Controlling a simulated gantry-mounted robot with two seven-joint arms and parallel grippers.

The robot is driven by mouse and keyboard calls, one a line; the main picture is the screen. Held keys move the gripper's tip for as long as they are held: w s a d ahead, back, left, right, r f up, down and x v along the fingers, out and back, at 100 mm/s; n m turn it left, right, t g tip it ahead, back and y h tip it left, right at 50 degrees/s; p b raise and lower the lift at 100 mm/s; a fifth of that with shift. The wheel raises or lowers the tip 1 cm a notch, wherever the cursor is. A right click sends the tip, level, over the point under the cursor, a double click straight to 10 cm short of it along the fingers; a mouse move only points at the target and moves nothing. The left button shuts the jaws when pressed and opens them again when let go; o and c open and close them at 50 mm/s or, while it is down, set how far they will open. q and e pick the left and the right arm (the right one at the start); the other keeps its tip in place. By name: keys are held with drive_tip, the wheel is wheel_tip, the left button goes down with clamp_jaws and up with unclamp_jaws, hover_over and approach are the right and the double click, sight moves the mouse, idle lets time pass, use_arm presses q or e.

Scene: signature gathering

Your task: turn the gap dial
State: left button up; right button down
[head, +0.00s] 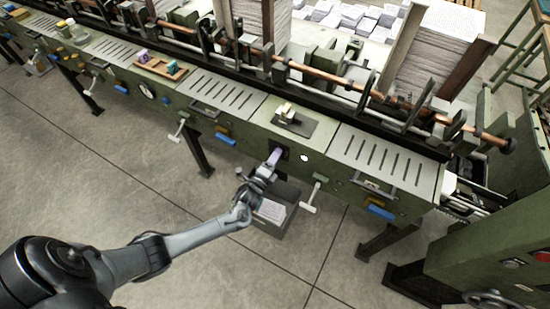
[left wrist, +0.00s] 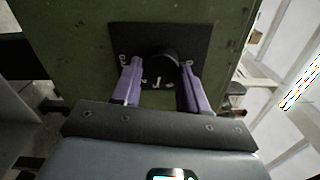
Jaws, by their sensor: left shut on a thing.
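The gap dial (left wrist: 162,66) is a round black knob on a black square plate (left wrist: 202,38) with pale numerals, set on the green front of the machine. In the left wrist view my left gripper's two purple fingers stand on either side of the knob, and the gripper (left wrist: 160,72) is shut on it. In the head view my left gripper (head: 274,157) reaches the dial's dark plate (head: 284,151) from the front, and the knob is hidden behind the fingers. The dial's pointer is too unclear to read. My right gripper is in neither view.
Below stands a grey bin (head: 270,224) with papers. Slotted plates (head: 375,155) and paper stacks (head: 432,50) line the long machine. The floor in front is open.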

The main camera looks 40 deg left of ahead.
use_arm(q)
drive_tip(key=o, duration=1)
drive_tip(key=shift+s+d+p, duration=0.25)
drive_tip(key=shift+s+d, duration=0.1)
drive_tip(key=shift+s, duration=1.4)
drive_tip(key=shift+s+d+p, duration=0.2)
drive_tip(key=shift+s+d, duration=0.1)
drive_tip(key=shift+s, duration=1.5)
drive_tip(key=shift+s+d+p, duration=0.25)
drive_tip(key=shift+s+d, duration=0.1)
drive_tip(key=shift+s, duration=1.4)
